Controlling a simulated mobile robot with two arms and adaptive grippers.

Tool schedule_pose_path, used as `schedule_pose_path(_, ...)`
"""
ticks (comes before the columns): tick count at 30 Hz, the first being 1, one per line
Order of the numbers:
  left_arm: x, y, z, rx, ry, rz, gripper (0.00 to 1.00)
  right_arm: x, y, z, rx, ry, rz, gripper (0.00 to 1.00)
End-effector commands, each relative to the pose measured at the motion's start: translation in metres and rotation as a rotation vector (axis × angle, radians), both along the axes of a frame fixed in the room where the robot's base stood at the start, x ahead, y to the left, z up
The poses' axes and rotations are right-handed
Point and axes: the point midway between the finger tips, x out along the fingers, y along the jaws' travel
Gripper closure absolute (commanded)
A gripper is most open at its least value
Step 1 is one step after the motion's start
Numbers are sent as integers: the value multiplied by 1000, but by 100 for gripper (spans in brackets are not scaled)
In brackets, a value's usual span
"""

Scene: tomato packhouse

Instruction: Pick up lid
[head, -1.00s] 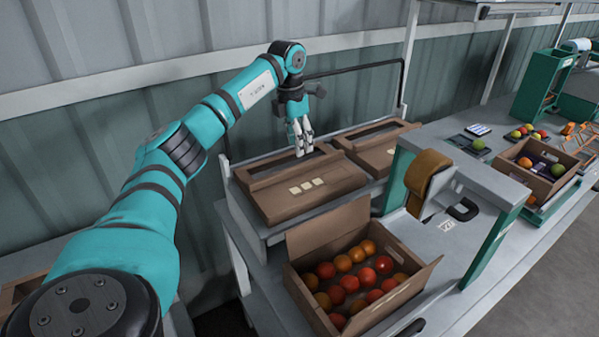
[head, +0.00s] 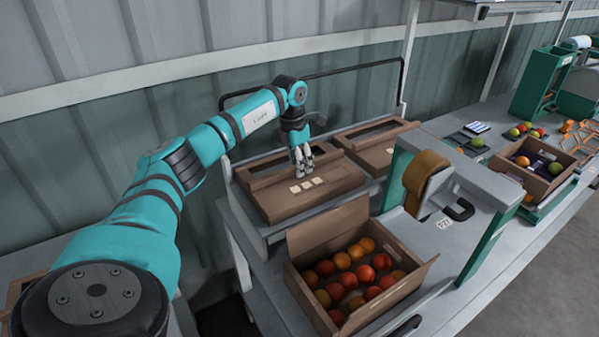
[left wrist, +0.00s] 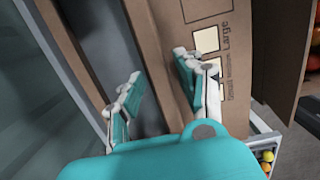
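A brown cardboard lid (head: 322,198) with a long window and several pale label squares lies on the raised grey shelf at the back. A second similar lid (head: 381,159) lies to its right. My left gripper (head: 302,164) points down at the first lid, between its window and the labels. In the left wrist view the fingers (left wrist: 160,85) are apart, with the lid's cardboard (left wrist: 160,38) between and below them; the word "Large" shows beside a pale square. I cannot tell whether the fingertips touch the lid. My right gripper is not in view.
An open cardboard box (head: 392,293) of tomatoes stands in front of the shelf, its flap (head: 328,232) raised. A grey-green frame with a brown roll (head: 424,178) stands to the right. Another box (head: 548,185) and loose tomatoes are further right. A black rail (head: 355,70) runs behind the shelf.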

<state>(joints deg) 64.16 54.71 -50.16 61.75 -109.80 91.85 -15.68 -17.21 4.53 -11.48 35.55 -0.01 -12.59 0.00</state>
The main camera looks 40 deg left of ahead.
Motion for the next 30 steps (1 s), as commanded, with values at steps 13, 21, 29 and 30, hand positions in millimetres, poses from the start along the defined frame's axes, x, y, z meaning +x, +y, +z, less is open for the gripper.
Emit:
schedule_pose_path(13, 0, 0, 1, 0, 0, 0, 100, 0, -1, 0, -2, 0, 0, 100)
schedule_pose_path(21, 0, 0, 2, 0, 0, 0, 100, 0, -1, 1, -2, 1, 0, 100)
schedule_pose_path(29, -1, 1, 9, 0, 0, 0, 100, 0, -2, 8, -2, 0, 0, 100)
schedule_pose_path(30, -2, 1, 11, 0, 0, 0, 100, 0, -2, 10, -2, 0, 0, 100)
